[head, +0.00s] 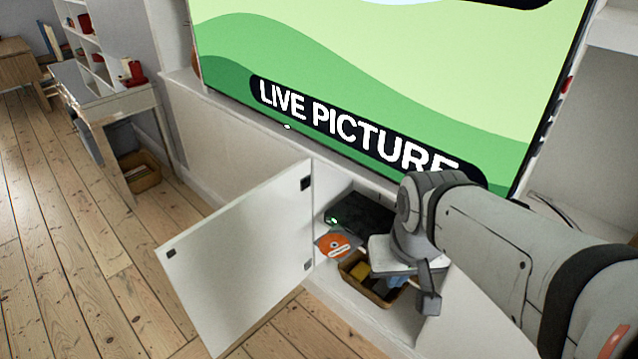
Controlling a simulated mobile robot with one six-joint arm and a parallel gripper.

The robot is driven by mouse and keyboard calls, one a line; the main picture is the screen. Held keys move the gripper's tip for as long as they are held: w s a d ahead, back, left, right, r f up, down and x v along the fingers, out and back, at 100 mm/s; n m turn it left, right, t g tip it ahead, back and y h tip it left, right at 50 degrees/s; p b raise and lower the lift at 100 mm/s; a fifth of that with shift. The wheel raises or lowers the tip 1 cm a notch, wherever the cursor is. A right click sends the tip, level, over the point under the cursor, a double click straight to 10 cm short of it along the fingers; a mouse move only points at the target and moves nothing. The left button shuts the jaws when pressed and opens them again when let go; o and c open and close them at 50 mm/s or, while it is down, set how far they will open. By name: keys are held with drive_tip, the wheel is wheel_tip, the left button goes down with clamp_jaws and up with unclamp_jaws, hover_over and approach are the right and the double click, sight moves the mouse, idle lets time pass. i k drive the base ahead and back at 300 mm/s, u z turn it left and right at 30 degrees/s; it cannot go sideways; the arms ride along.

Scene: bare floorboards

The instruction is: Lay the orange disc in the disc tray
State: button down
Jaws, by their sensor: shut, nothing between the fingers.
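The orange disc (338,245) with a pale label band lies flat inside the open white cabinet in the head view. It rests on a grey flat piece (322,254) at the front of the black player (362,214), which has a small green light. The grey piece looks like the disc tray, but at this size I cannot tell for certain, nor how exactly the disc is seated. My gripper (430,302) is shut and empty, to the right of the disc and apart from it, in front of the cabinet. My arm hides the player's right end.
The cabinet's white door (240,262) stands open at left. A brown basket (352,277) with yellow and blue items sits beside the disc, partly behind my gripper. A large screen (370,70) stands above. A desk (115,100) is at far left. Floorboards (60,240) at left are clear.

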sight(334, 246)
drive_tip(key=u, duration=0.15)
drive_tip(key=i, duration=1)
drive_tip(key=u, duration=0.6)
